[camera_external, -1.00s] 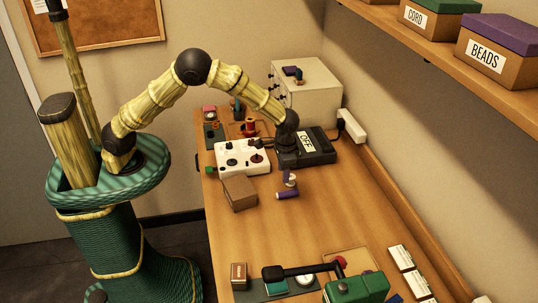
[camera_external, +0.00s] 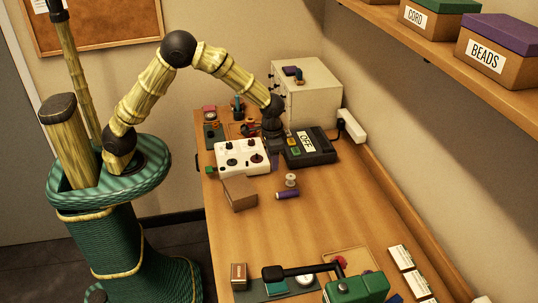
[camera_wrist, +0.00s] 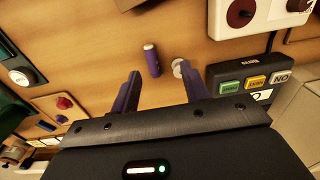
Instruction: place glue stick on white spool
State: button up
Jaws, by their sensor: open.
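The glue stick (camera_external: 288,195), a small purple cylinder, lies on its side on the table. It also shows in the wrist view (camera_wrist: 152,62), in the gap between my fingers and beyond their tips, with a pale end. The white spool (camera_external: 291,180) stands upright just behind it, apart from it. My gripper (camera_external: 274,160) hangs above the table, behind and left of the spool, between the white control box and the black switch box. Its purple fingers (camera_wrist: 159,72) are apart with nothing between them.
The white control box (camera_external: 236,160) and the black switch box (camera_external: 322,150) flank my gripper. A brown box (camera_external: 240,193) lies left of the glue stick. A drawer cabinet (camera_external: 310,97) stands behind. The table right and front of the glue stick is clear.

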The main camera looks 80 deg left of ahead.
jog(key=s+a+r+t, duration=0.1)
jog(key=s+a, duration=0.3)
jog(key=s, duration=0.6)
jog(key=s+a+r+t, duration=0.1)
jog(key=s+a+r, duration=0.3)
jog(key=s, duration=0.6)
jog(key=shift+s+a, duration=0.15)
jog(key=shift+a, duration=0.25)
jog(key=shift+c, duration=0.3)
jog(key=shift+r, duration=0.1)
jog(key=shift+c, duration=0.7)
